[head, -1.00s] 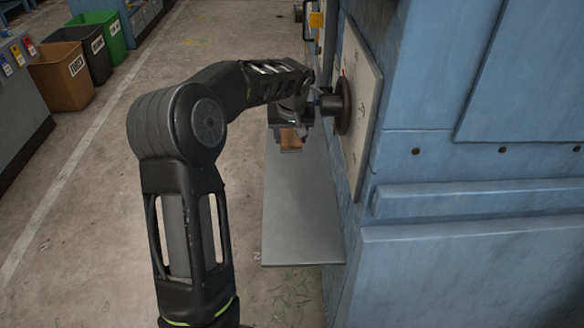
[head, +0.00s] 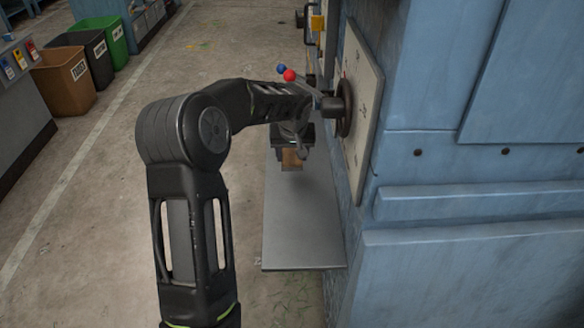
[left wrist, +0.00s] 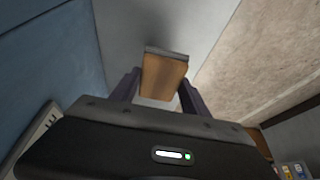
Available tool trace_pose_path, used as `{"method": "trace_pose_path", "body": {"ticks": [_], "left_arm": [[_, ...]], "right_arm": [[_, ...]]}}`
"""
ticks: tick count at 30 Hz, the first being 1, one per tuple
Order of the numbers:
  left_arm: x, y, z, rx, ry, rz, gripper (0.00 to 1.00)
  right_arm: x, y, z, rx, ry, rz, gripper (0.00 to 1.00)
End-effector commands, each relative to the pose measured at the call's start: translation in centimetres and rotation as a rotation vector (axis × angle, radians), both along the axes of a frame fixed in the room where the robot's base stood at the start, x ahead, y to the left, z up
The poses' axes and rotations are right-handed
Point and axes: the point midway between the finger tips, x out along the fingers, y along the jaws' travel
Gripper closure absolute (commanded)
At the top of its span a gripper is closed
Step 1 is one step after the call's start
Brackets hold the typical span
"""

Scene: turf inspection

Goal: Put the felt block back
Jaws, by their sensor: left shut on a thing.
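The felt block (left wrist: 163,75) has a tan wooden body with a grey strip along one side. In the left wrist view it sits between the two fingers of my left gripper (left wrist: 160,92), which is shut on it. In the head view the block (head: 292,159) shows below the gripper (head: 293,150), above the grey shelf (head: 300,225) on the side of the blue machine. A shadow lies on the shelf under it, and the block looks clear of the surface. My arm hides part of the gripper. My right gripper is not in view.
A dark round knob (head: 342,108) and a lever with red and blue balls (head: 289,75) stand close to my left wrist, by a pale panel (head: 357,120). The blue machine (head: 470,260) fills the right. Bins (head: 65,82) stand far left. The near shelf is bare.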

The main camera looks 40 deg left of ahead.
Motion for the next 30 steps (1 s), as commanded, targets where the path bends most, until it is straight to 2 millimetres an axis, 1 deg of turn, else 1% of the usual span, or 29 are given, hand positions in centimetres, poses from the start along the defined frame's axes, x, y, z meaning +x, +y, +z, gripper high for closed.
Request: {"method": "trace_pose_path", "body": {"ticks": [2, 7, 10, 12, 19, 23, 24, 30], "left_arm": [[0.0, 0.0, -0.8, 0.0, 0.002, -0.001, 0.84], [-0.1, 0.0, -3.6, -0.002, 0.004, -0.001, 0.84], [0.0, 0.0, -4.7, -0.001, 0.001, 0.0, 0.84], [0.0, 0.0, -5.0, -0.001, 0.001, 0.0, 0.84], [0.0, 0.0, -4.9, 0.0, 0.0, 0.0, 0.84], [0.0, 0.0, -5.4, 0.0, 0.0, 0.0, 0.84], [0.0, 0.0, -5.3, 0.001, 0.001, 0.0, 0.45], [0.0, 0.0, -5.2, -0.001, 0.001, 0.0, 0.28]], "right_arm": [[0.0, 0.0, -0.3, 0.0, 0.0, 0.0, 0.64], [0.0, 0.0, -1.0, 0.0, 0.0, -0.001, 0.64], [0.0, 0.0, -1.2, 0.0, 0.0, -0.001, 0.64], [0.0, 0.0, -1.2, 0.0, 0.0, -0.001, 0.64], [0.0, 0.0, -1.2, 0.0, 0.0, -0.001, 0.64], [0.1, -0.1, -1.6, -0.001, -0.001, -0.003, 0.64], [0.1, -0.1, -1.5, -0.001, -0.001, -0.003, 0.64], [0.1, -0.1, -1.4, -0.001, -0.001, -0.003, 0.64]]}}
